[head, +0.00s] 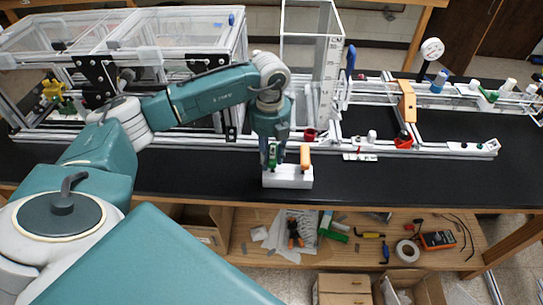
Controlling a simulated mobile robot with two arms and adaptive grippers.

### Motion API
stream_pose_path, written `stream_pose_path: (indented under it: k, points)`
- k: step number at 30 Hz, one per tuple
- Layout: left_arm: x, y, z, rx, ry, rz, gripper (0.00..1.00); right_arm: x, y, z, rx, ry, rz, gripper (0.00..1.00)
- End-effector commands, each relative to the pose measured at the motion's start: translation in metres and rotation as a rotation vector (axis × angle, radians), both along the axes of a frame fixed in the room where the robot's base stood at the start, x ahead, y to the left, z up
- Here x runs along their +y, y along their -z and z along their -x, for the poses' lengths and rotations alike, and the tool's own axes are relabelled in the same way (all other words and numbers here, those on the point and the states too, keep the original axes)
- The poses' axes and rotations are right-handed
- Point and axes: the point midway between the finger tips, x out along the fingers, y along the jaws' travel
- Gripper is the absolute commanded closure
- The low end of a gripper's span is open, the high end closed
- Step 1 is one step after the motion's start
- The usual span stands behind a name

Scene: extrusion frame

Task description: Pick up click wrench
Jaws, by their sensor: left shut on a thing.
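My left gripper (272,160) points down over the left part of a small white holder block (288,182) near the front edge of the black bench. It is shut on a slim upright tool with a green part (272,151), which I take for the click wrench. The fingers hide much of this tool, and its lower end is at the holder; I cannot tell whether it is still seated. A second tool with an orange handle (305,156) stands upright in the holder just right of the gripper. My right gripper is not in view.
The extrusion frame (450,148) with clear panels and rails runs along the back of the black bench (395,183). An orange bracket (407,100) sits on its right part. The bench is clear right of the holder. A wooden lower shelf (345,250) holds loose tools.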

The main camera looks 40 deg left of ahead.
Motion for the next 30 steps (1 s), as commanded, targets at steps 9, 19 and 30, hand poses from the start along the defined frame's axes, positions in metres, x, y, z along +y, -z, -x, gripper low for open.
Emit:
stream_pose_path:
  k: [9,19,30]
  points:
    - [0.0,-0.027,-0.002,-0.006,0.001,0.001,0.97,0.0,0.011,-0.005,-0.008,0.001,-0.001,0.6]
    - [0.0,-0.103,-0.003,-0.009,0.0,0.001,0.97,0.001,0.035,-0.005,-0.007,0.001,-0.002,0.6]
    - [0.0,-0.187,-0.001,-0.004,-0.001,0.0,0.97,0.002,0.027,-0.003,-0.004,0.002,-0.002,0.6]
